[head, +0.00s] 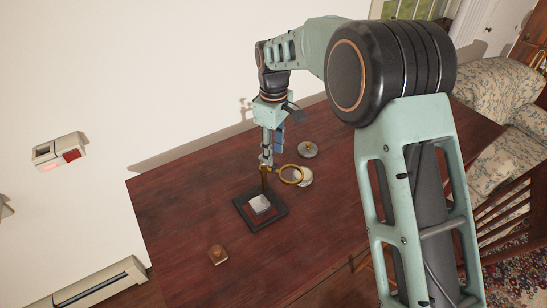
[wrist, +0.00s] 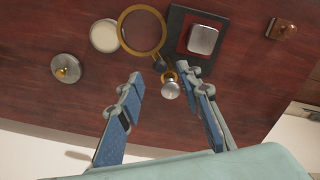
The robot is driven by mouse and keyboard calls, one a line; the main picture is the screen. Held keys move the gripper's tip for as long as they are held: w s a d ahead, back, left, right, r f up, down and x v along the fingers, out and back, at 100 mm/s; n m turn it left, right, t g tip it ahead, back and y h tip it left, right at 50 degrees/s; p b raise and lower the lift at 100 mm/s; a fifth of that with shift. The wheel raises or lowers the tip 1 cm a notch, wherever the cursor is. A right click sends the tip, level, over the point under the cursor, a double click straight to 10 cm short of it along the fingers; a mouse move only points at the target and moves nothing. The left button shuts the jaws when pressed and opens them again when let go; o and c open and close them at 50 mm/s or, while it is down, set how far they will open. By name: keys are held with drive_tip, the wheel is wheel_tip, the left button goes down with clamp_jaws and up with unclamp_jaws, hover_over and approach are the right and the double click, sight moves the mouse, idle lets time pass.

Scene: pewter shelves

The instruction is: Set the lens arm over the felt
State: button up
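The lens arm ends in a brass-rimmed round lens (head: 291,174), also seen in the wrist view (wrist: 142,30). It is carried by a brass post (head: 264,180) at the edge of a black square base (head: 246,217). In the wrist view the base (wrist: 177,22) has a red square (wrist: 183,45), apparently the felt, with a silver block (wrist: 203,40) on it. The lens is off to the side of the base. My gripper (wrist: 160,76) is open, pointing down above the post. A silvery knob (wrist: 170,88) shows between its fingers, nearer the right one; contact is unclear.
A pale round disc (wrist: 104,35) lies beside the lens, its edge close to the rim. A grey lid with brass knob (head: 308,149) is farther back. A small wooden piece (head: 217,254) lies front left. The dark red table (head: 170,208) is otherwise mostly clear; a wall stands behind.

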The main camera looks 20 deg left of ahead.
sight(285, 170)
wheel_tip(285, 170, up, 9)
drive_tip(key=shift+f, duration=0.2)
drive_tip(key=shift+c, duration=0.5)
drive_tip(key=shift+f, duration=0.1)
drive_tip(key=shift+c, duration=1.2)
drive_tip(key=w+f+m+y, duration=0.1)
drive_tip(key=w+f+m+t+p, duration=0.1)
drive_tip(key=f+m, duration=0.1)
drive_tip(key=w+d+f+m+y, duration=0.1)
drive_tip(key=m, duration=0.1)
drive_tip(key=shift+w+d+f+t+y, duration=0.1)
drive_tip(key=shift+w+f+t+y, duration=0.1)
drive_tip(key=shift+w+t+y, duration=0.15)
clamp_jaws()
wheel_tip(285, 170, down, 10)
drive_tip(key=m+p, duration=0.1)
drive_tip(key=p, duration=0.1)
drive_tip(key=shift+d, duration=0.45)
